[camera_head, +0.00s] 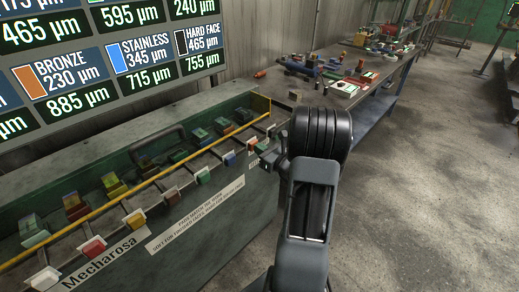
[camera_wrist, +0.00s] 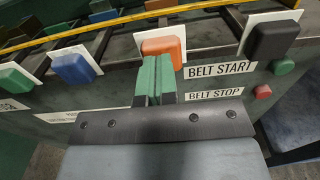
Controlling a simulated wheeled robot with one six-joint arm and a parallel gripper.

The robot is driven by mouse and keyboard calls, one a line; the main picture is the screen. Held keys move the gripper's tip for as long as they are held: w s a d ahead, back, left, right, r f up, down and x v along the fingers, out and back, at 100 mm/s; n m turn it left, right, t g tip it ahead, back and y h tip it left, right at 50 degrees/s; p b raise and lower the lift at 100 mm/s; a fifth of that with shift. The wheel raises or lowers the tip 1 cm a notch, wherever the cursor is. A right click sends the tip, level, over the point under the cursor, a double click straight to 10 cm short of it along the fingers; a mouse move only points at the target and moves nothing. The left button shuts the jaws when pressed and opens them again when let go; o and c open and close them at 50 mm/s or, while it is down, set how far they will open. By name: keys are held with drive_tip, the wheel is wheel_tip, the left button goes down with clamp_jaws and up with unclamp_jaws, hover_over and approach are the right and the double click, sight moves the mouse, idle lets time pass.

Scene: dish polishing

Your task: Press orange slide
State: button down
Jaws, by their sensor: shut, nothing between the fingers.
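The orange slide (camera_wrist: 162,50) is a rounded orange block on a white plate, at the upper middle of the wrist view. It shows small in the head view (camera_head: 252,141), near the right end of the row on the green machine. My gripper (camera_wrist: 155,62) is shut and empty, its green finger pads together. The fingertips point at the orange slide and overlap its lower left edge in the wrist view; I cannot tell whether they touch it. In the head view my gripper (camera_head: 264,160) is beside the right end of the row.
A blue slide (camera_wrist: 75,66) is left of the orange one and a black slide (camera_wrist: 270,40) right of it. A green button (camera_wrist: 284,67) and a red button (camera_wrist: 263,91) sit below right. A yellow rail (camera_head: 150,184) runs behind the slides. A cluttered workbench (camera_head: 372,90) stands farther back.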

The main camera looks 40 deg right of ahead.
drive_tip(key=shift+w, duration=0.15)
drive_tip(key=w, duration=0.1)
drive_tip(key=w+b, duration=0.1)
drive_tip(key=shift+w+a+f, duration=0.1)
drive_tip(key=shift+w+a, duration=0.2)
drive_tip(key=shift+w, duration=0.1)
drive_tip(key=shift+r, duration=0.25)
drive_tip(key=shift+s, duration=0.1)
drive_tip(key=s+d, duration=0.2)
drive_tip(key=s, duration=1.2)
drive_tip(key=shift+d+f+b, duration=0.15)
drive_tip(key=shift+d+b, duration=0.15)
drive_tip(key=shift+b, duration=0.15)
drive_tip(key=shift+w, duration=0.1)
